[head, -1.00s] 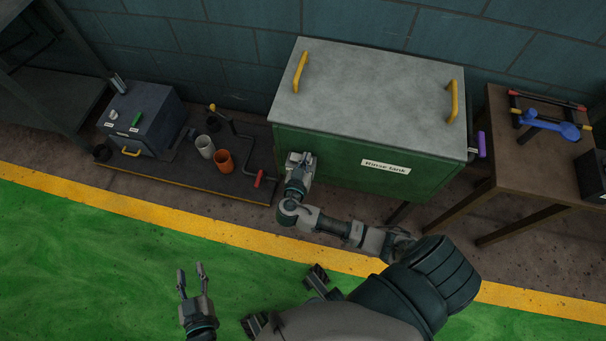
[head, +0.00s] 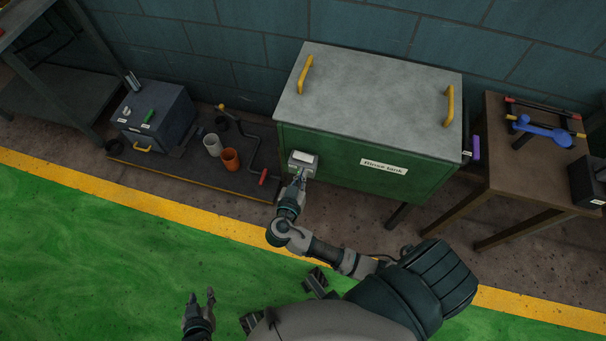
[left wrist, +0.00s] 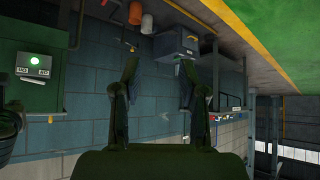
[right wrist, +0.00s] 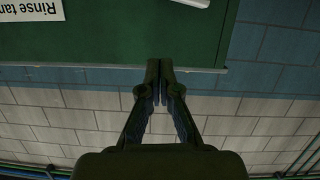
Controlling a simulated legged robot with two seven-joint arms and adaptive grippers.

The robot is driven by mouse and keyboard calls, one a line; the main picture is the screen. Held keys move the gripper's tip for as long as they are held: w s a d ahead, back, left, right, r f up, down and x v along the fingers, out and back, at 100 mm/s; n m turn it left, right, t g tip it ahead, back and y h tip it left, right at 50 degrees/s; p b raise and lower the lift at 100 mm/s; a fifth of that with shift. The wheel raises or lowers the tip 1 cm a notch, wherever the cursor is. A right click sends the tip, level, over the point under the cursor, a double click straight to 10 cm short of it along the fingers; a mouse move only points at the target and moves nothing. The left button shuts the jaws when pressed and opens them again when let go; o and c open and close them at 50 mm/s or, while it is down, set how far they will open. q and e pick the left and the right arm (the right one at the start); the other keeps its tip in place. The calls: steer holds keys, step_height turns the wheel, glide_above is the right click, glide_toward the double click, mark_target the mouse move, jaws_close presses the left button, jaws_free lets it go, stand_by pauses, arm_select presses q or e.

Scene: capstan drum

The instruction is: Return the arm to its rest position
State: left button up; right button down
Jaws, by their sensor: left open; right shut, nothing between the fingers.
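My right arm reaches up from the lower right in the head view. Its gripper (head: 299,177) is just in front of a small grey box (head: 303,160) on the green rinse tank's (head: 345,155) front. In the right wrist view its fingers (right wrist: 160,70) are together with nothing between them, below the tank's green face. Contact with the box cannot be told in the head view. My left gripper (head: 201,295) is open and empty over the green floor. The left wrist view shows its fingers (left wrist: 159,70) apart, and the grey box (left wrist: 34,66) with a lit green round spot.
A brown table (head: 510,170) stands right of the tank. The green floor (head: 80,250) is open.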

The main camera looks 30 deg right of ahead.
steer(key=s+a+f+n+g+y+p, duration=0.1)
steer(key=s+f+n+g+y+p, duration=0.25)
steer(key=f, duration=0.55)
steer(key=s+a+f+n+g+y+p, duration=0.1)
steer(key=s+f+n+y+p, duration=0.2)
steer(key=s+f+n, duration=0.4)
arm_select(q)
steer(key=s+a+f+g+p, duration=0.2)
steer(key=s+f, duration=0.5)
steer(key=f, duration=0.4)
steer(key=s+a+f+g+y+p, duration=0.1)
steer(key=s+f+g, duration=0.3)
steer(key=f, duration=0.6)
steer(key=s+p, duration=0.1)
steer(key=s, duration=0.1)
steer(key=shift+s+a+f+g+y, duration=0.3)
steer(key=shift+s+a+f, duration=0.05)
arm_select(e)
steer(key=s+a+f+g+y, duration=0.1)
steer(key=s+f+y, duration=0.1)
steer(key=s+f, duration=0.3)
steer(key=s+a+f+g+y, duration=0.1)
steer(key=s+f, duration=0.5)
steer(key=s, duration=0.6)
steer(key=shift+s+n+g+y, duration=0.35)
steer(key=shift+g+y, duration=0.4)
steer(key=shift+y, duration=0.4)
steer(key=shift+a, duration=0.1)
